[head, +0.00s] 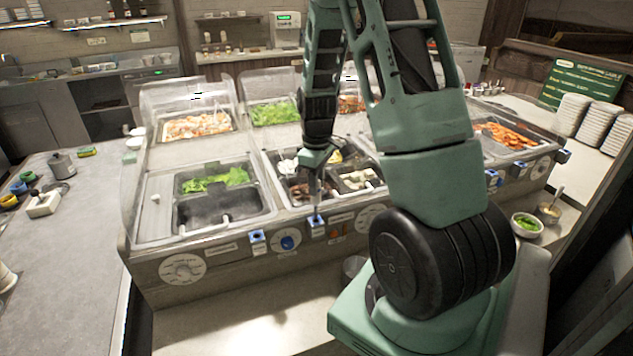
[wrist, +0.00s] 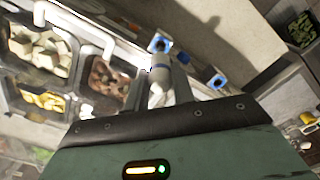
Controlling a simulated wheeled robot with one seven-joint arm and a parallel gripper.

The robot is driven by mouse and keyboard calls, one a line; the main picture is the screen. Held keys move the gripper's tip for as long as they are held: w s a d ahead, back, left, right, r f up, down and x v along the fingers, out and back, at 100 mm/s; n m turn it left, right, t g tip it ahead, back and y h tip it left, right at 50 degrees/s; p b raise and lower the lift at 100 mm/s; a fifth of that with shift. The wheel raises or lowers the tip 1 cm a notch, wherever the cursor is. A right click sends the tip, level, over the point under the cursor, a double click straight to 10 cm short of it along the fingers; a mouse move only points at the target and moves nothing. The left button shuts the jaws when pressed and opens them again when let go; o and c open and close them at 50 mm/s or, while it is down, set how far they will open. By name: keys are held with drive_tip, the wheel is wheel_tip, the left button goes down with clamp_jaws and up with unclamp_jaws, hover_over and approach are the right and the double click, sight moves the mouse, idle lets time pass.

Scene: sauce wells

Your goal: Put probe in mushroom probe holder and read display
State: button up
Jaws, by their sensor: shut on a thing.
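My gripper (head: 317,183) is over the front edge of the middle well. In the wrist view my gripper (wrist: 160,92) is shut on the probe (wrist: 160,73), a white stick with a blue band. The probe's far end is close to a square blue holder (wrist: 160,44), which in the head view is the blue holder (head: 317,220) on the front panel. Whether the tip is inside or only above it, I cannot tell. A pan of pale chunks, possibly mushrooms (head: 360,179), lies beside a pan of brownish pieces (head: 297,190). No readable display shows.
Another blue holder (head: 257,237) and a blue knob (head: 287,243) are to the left on the panel. Clear guards (head: 185,95) stand over the rear pans. The left counter (head: 75,235) has free room.

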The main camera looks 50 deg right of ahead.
sight(316, 199)
drive_tip(key=shift+f+b, duration=2.15)
drive_tip(key=shift+f, duration=0.65)
idle(0.7)
idle(0.4)
drive_tip(key=o, duration=1.1)
drive_tip(key=shift+c, duration=0.2)
drive_tip(key=shift+r, duration=0.1)
wheel_tip(316, 199, up, 17)
drive_tip(key=b, duration=0.3)
drive_tip(key=shift+r, duration=0.15)
idle(0.5)
